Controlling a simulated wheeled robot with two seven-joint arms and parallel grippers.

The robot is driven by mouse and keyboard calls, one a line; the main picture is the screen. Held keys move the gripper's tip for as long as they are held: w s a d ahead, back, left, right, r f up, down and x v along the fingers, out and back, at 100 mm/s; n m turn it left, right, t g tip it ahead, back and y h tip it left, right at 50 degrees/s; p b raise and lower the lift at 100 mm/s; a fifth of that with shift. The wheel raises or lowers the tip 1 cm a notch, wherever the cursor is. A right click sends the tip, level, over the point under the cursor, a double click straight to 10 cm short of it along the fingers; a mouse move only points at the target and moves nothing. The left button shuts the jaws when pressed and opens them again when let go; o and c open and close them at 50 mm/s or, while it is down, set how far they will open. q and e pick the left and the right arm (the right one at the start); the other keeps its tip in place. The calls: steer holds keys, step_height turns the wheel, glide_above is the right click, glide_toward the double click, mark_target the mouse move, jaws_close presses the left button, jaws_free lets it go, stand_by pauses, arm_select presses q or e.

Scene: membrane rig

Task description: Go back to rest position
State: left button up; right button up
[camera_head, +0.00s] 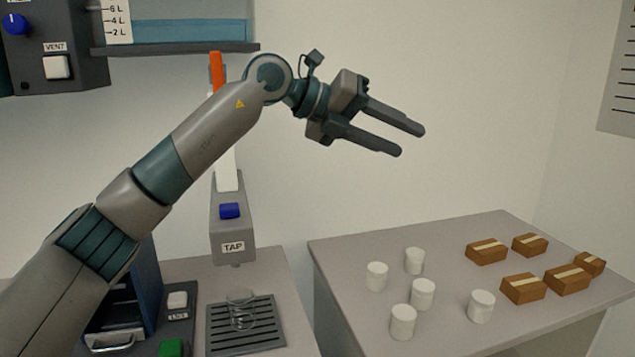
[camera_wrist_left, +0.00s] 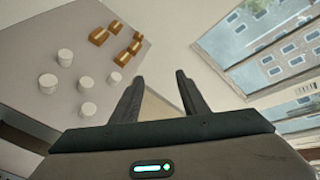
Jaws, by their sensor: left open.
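My left gripper (camera_head: 412,141) is raised in the air, open and empty, its fingers pointing right, in front of the back wall. In the left wrist view its two fingers (camera_wrist_left: 157,92) stand apart with nothing between them. My left arm reaches up from the lower left corner and hides part of the rig behind it. My right gripper is not in view.
A table (camera_head: 450,250) at right holds several white cylinders (camera_head: 422,294) and small brown boxes (camera_head: 487,251). A tap unit (camera_head: 233,235) stands above a clear glass (camera_head: 241,310) on a slotted drip tray (camera_head: 246,340). A control box (camera_head: 55,50) is at upper left.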

arm_select(q)
steer(key=s+d+f+g+h, duration=0.2)
steer(key=s+h, duration=0.1)
steer(key=h, duration=0.2)
steer(key=w+a+f+n+t+y, duration=0.3)
steer(key=a+f+n+t+y, duration=1)
steer(key=a+f+n+t, duration=1.5)
steer(key=s+a+f+n+g+y, duration=0.3)
steer(key=s+f+n+g+y, duration=0.15)
steer(key=f+n+g, duration=0.55)
steer(key=s+a+f+n+g, duration=0.1)
steer(key=s+a+f+g, duration=0.3)
steer(key=s+f, duration=0.5)
steer(key=s+a+f+n+g, duration=0.1)
steer(key=s+a+f+g, duration=0.1)
steer(key=s+f+g, duration=0.5)
steer(key=s+a+f+g, duration=0.15)
steer(key=s+f, duration=0.35)
steer(key=s, duration=0.6)
steer(key=s+f+g, duration=0.3)
steer(key=s+f, duration=0.2)
steer(key=s, duration=0.7)
step_height(320, 180, down, 29)
steer(key=s+g, duration=0.1)
steer(key=s+a+f+g+b, duration=0.1)
steer(key=s+a+f, duration=0.1)
steer(key=s+f, duration=1.5)
steer(key=shift+s+a+f+m+b, duration=0.3)
steer(key=shift+s+a+f+m, duration=0.1)
steer(key=shift+f, duration=0.1)
